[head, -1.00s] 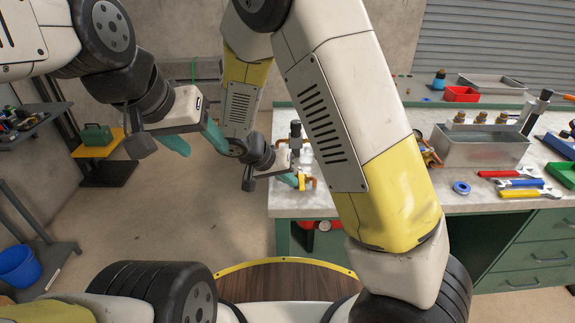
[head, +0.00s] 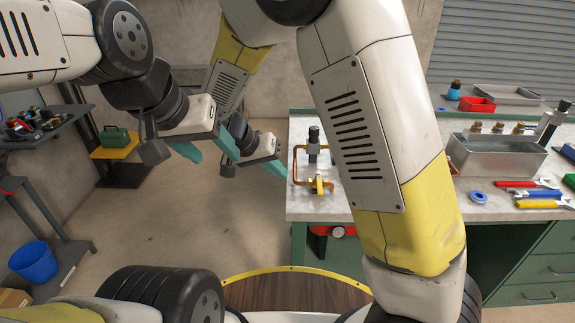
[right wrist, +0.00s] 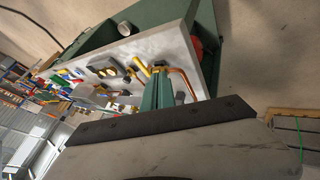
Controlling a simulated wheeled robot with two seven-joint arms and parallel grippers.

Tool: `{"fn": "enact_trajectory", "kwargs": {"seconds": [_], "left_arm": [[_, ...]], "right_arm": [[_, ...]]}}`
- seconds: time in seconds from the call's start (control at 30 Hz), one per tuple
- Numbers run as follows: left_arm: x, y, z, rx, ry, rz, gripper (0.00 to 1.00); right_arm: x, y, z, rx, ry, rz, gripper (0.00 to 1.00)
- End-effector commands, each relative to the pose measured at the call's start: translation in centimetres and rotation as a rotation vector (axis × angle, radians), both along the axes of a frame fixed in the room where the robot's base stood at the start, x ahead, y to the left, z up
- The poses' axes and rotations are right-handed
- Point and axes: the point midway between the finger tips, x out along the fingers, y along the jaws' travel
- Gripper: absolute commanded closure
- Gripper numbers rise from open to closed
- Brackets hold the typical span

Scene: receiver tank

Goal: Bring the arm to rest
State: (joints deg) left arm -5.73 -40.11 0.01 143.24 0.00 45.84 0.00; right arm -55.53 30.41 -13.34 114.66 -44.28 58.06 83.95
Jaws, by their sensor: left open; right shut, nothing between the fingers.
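My right arm (head: 365,130) rises on the right of the head view and folds over. Its gripper (head: 277,170) hangs just left of the workbench's near-left corner, apart from the copper pipe and yellow-handled valve (head: 318,186). In the right wrist view its teal fingers (right wrist: 157,92) are together with nothing between them, pointing toward the bench. My left gripper (head: 212,150) is open and empty over the floor, to the left of the right one. Its teal fingers are spread apart, and in the picture it partly overlaps my right wrist.
The workbench (head: 465,208) holds a metal tank (head: 497,155), a red tray (head: 477,104), blue tape (head: 478,197) and several wrenches. A shelf (head: 45,128), a blue bucket (head: 33,262) and a green case (head: 115,137) are at the left. Floor between is clear.

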Motion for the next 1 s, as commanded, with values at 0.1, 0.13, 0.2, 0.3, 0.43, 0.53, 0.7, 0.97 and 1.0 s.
{"fn": "enact_trajectory", "kwargs": {"seconds": [0.1,0.13,0.2,0.3,0.43,0.53,0.7,0.97,1.0], "left_arm": [[0.0,0.0,0.0,0.0,0.0,0.0,0.43],[0.0,0.0,0.0,0.0,0.0,0.0,0.43],[0.0,0.0,0.0,0.0,0.0,0.0,0.43],[0.0,0.0,0.0,0.0,0.0,0.0,0.43],[0.0,0.0,0.0,0.0,0.0,0.0,0.43],[0.0,0.0,0.0,0.0,0.0,0.0,0.43],[0.0,0.0,0.0,0.0,0.0,0.0,0.43],[0.0,0.0,0.0,0.0,0.0,0.0,0.43],[0.0,0.0,0.0,0.0,0.0,0.0,0.43]], "right_arm": [[-0.3,0.1,0.8,0.008,0.005,-0.002,1.0],[-0.4,-0.1,1.0,0.014,0.01,-0.003,1.0],[-0.7,-1.1,1.7,0.042,0.036,-0.007,1.0],[-1.5,-3.6,3.4,0.115,0.093,-0.007,1.0],[-3.4,-7.4,6.0,0.248,0.162,0.019,1.0],[-5.2,-9.9,7.9,0.35,0.183,0.058,1.0],[-8.6,-13.5,11.0,0.498,0.151,0.149,1.0],[-13.7,-16.9,14.6,0.604,-0.012,0.305,1.0],[-14.3,-17.2,15.0,0.606,-0.038,0.323,1.0]]}}
